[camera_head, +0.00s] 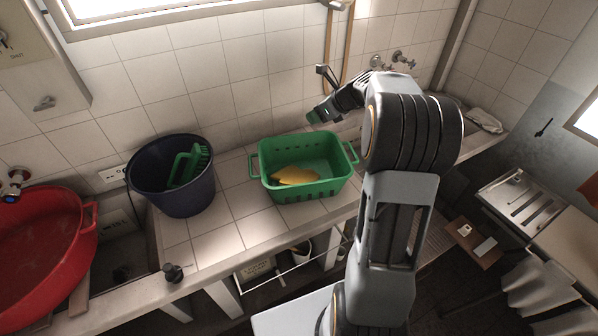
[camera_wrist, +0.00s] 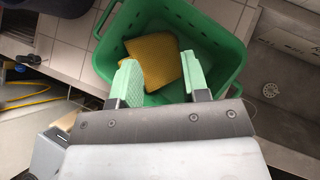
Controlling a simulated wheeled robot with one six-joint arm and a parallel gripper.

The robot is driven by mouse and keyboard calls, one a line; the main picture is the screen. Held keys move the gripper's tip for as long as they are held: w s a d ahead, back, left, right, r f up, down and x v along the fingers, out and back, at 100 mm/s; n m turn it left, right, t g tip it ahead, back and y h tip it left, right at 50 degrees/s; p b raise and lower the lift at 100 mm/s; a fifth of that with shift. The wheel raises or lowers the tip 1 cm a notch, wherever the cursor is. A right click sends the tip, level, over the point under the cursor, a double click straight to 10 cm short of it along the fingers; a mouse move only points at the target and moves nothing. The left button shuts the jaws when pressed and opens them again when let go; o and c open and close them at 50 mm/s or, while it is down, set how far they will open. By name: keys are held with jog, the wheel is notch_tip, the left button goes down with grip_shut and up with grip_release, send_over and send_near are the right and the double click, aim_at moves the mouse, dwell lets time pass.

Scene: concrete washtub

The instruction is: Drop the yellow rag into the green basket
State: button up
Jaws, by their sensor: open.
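The yellow rag (camera_head: 293,176) lies inside the green basket (camera_head: 322,187), on its floor toward the left side. It also shows in the wrist view as a yellow patch (camera_wrist: 156,61) in the basket (camera_wrist: 215,38). My gripper (camera_head: 322,108) is above the back right rim of the basket in the head view. In the wrist view, my gripper (camera_wrist: 163,82) has two green-padded fingers apart with nothing between them. The rag lies beyond the fingertips, apart from them as far as I can tell.
A dark blue bucket (camera_head: 172,192) with a green brush (camera_head: 186,166) in it stands left of the basket on the tiled counter. A red tub (camera_head: 42,240) is at the far left. A small black knob-like object (camera_head: 174,272) is at the counter's front edge. A light cloth (camera_head: 485,120) lies at the right.

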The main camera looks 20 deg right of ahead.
jog(key=v, duration=1)
jog(key=shift+s+r, duration=0.25)
jog(key=shift+r, duration=0.05)
jog(key=shift+d, duration=0.1)
jog(key=s+a+f+n+g+h, duration=0.35)
jog(key=s+f+n, duration=0.45)
jog(key=n, duration=0.6)
jog(key=s+a+f+n+h, duration=0.1)
jog(key=s+a+n, duration=1.1)
jog(key=a+n, duration=0.2)
jog(key=shift+s+a+n+h, duration=0.25)
jog(key=shift+s+n+h, duration=0.1)
jog(key=shift+n, duration=0.25)
